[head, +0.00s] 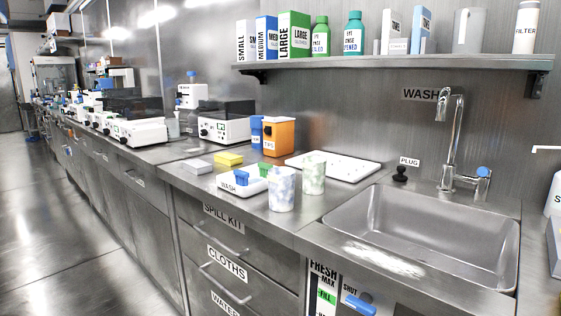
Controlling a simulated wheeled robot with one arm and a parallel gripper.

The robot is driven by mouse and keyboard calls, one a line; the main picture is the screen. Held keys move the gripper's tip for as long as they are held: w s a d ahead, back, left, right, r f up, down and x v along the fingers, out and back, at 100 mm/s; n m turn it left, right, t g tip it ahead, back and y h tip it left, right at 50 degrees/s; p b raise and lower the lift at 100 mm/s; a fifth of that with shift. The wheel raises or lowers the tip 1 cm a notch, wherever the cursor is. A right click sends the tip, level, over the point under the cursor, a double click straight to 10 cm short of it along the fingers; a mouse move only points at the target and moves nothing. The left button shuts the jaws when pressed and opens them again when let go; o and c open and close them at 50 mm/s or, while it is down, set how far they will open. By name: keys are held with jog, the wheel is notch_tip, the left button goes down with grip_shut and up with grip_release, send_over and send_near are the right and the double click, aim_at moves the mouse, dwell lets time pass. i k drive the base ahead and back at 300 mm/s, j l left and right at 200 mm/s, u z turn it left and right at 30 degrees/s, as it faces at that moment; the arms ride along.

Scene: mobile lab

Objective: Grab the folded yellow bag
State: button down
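A small flat yellow item (228,158), which looks like the folded yellow bag, lies on the steel counter left of the sink. It is too small in view to make out folds. A whitish-grey flat block (196,167) lies just left of it, and a white tray labelled WASH (228,187) is in front of it. My gripper is not in view.
An orange box (279,137), two speckled cups (282,188) (314,172) and a white perforated board (335,166) stand nearby. The sink (430,226) is right. Drawers (227,262) are below, a loaded shelf (400,64) above. The floor (60,230) at left is clear.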

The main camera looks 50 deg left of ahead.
aim_at(229, 159)
jog(key=u, duration=2.15)
jog(key=i+j+u, duration=0.1)
jog(key=i, duration=0.35)
